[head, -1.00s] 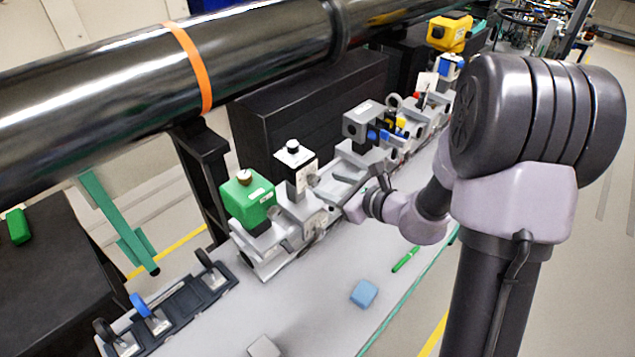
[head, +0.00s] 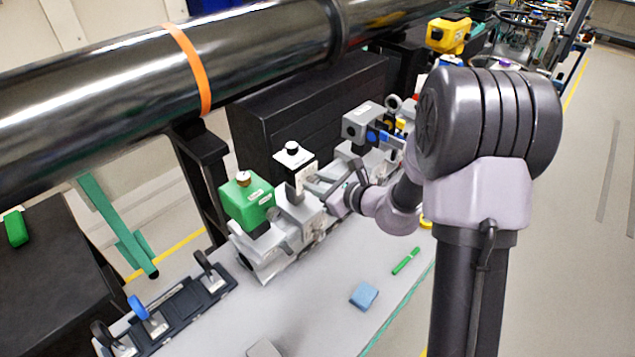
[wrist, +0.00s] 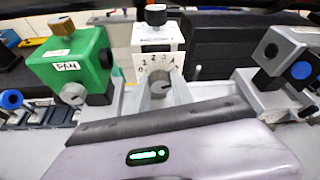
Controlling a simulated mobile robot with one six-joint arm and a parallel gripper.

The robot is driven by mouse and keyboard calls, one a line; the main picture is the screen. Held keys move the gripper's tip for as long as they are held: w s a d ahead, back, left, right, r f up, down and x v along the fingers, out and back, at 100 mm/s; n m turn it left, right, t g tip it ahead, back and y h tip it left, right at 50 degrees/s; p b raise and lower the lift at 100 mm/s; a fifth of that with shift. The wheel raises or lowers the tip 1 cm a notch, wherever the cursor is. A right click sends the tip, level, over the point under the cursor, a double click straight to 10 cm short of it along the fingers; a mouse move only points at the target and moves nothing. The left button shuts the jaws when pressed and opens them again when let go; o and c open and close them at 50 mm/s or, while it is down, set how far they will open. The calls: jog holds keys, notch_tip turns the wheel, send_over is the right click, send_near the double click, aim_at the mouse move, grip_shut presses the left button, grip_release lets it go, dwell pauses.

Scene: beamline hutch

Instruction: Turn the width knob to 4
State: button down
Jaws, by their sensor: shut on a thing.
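The knob (wrist: 161,83) is a grey round knob below a white dial plate (wrist: 153,62) marked 0 to 4, in the middle of the wrist view. Its pointer is too small to read surely. The plate is on the front of a white box (wrist: 157,38) with a black top knob; this box also shows in the head view (head: 294,160). My gripper (wrist: 160,94) reaches the knob and is shut on it. In the head view, my gripper (head: 338,203) is at the front of the white box, its fingertips partly hidden.
A green box (wrist: 70,62) with a brass top knob stands just left, and a grey block with blue-black knobs (wrist: 285,58) stands right. A blue block (head: 364,295) and green pen (head: 406,261) lie on the bench. A black pipe (head: 110,85) runs behind.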

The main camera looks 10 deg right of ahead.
jog(key=shift+f+b, duration=0.1)
jog(key=shift+b, duration=0.25)
jog(key=n+t+h+b, duration=0.1)
jog(key=n+b, duration=0.1)
jog(key=b, duration=0.5)
jog(key=n+t+h+b, duration=0.1)
jog(key=n+b, duration=0.1)
jog(key=b, duration=0.4)
jog(key=shift+s+a+f+b, duration=0.1)
jog(key=shift+s+a+b, duration=0.05)
jog(key=shift+b, duration=0.2)
jog(key=c, duration=1.1)
grip_release()
